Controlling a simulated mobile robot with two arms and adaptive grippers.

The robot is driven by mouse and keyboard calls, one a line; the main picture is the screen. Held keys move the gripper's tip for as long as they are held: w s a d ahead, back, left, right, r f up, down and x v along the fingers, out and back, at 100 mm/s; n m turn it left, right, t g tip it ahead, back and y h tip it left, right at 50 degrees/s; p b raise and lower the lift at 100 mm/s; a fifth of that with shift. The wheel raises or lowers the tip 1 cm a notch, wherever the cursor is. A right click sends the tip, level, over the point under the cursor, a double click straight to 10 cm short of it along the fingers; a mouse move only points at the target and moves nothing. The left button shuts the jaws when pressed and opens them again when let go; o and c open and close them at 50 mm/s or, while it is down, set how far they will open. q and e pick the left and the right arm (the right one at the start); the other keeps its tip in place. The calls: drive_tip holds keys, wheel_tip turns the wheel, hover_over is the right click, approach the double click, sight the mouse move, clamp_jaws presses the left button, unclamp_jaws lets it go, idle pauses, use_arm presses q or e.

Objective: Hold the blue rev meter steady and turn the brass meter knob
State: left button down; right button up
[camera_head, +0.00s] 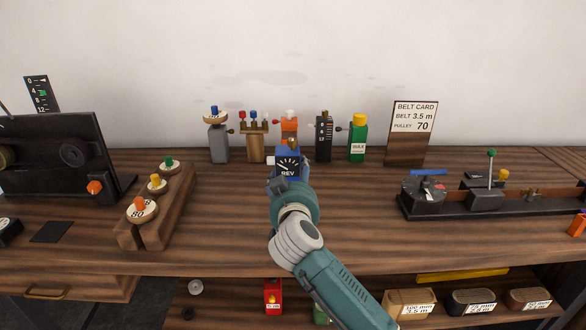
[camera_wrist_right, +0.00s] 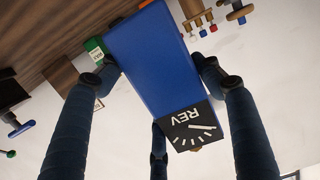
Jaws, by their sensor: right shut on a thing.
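The blue rev meter (camera_head: 288,153) is near the middle of the head view, upright, its black REV dial facing me. In the right wrist view the meter (camera_wrist_right: 150,60) fills the middle, upside down, with its dial at the bottom. My right gripper (camera_head: 287,182) is shut on the meter, with fingers at both sides of its body. A small brass-coloured part, seemingly the knob (camera_head: 292,142), shows at the meter's top; a sliver shows past the dial in the wrist view (camera_wrist_right: 196,149). My left gripper is not in view. My right arm hides what is below the meter.
Behind the meter stand a grey device (camera_head: 219,145), a wooden block (camera_head: 257,147), an orange device (camera_head: 289,126), a black device (camera_head: 323,138) and a green box (camera_head: 357,140). A belt card (camera_head: 414,118) stands right. A wooden rack (camera_head: 130,234) is left. Bench around the arm is clear.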

drive_tip(key=shift+f+b, duration=0.5)
drive_tip(key=shift+f, duration=3.65)
drive_tip(key=shift+f+p, duration=0.15)
drive_tip(key=shift+p, duration=0.3)
drive_tip(key=shift+f, duration=0.2)
drive_tip(key=shift+f, duration=0.2)
drive_tip(key=shift+p, duration=0.9)
drive_tip(key=shift+f, duration=0.1)
drive_tip(key=shift+s+f, duration=0.1)
drive_tip(key=shift+f, duration=0.05)
